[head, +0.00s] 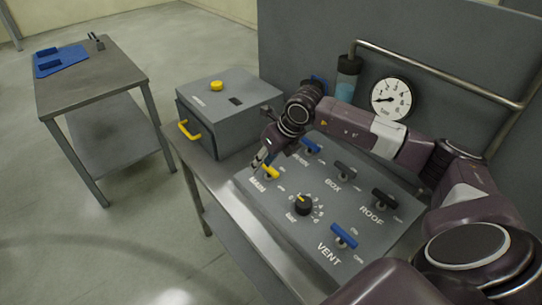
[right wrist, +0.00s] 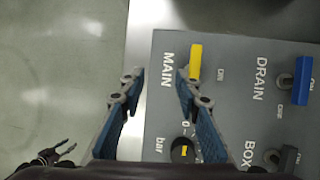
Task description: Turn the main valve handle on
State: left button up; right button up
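The yellow MAIN valve handle (head: 271,172) is on the near left corner of the grey sloped panel (head: 350,210). In the right wrist view the handle (right wrist: 196,60) lies lengthwise up the picture, with an ON label to its right. My right gripper (head: 259,161) is just left of and above the handle in the head view. In the right wrist view its fingers (right wrist: 158,76) are apart with nothing between them. The handle is just outside the right fingertip. What looks like my left gripper (right wrist: 68,150) shows small at lower left, its fingers apart; it is not in the head view.
The panel also has a blue DRAIN handle (right wrist: 302,80), dark BOX (head: 345,170) and ROOF (head: 384,198) handles, a blue VENT handle (head: 344,236) and a black bar knob (head: 303,205). A grey box (head: 225,110) stands close left. A gauge (head: 391,99) is behind.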

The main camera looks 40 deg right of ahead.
jog(key=h, duration=0.2)
send_near(270, 167)
jog(key=shift+w+f, duration=0.35)
jog(key=shift+w+d+f+p, duration=0.1)
jog(key=shift+f+p, duration=0.1)
jog(key=shift+p, duration=0.15)
jog(key=p+x, duration=0.2)
jog(key=x, duration=0.4)
jog(key=shift+f, duration=0.1)
jog(key=shift+f+p, duration=0.3)
jog(key=shift+p, duration=0.05)
jog(key=shift+f, duration=0.1)
jog(key=shift+c, duration=0.2)
grip_shut()
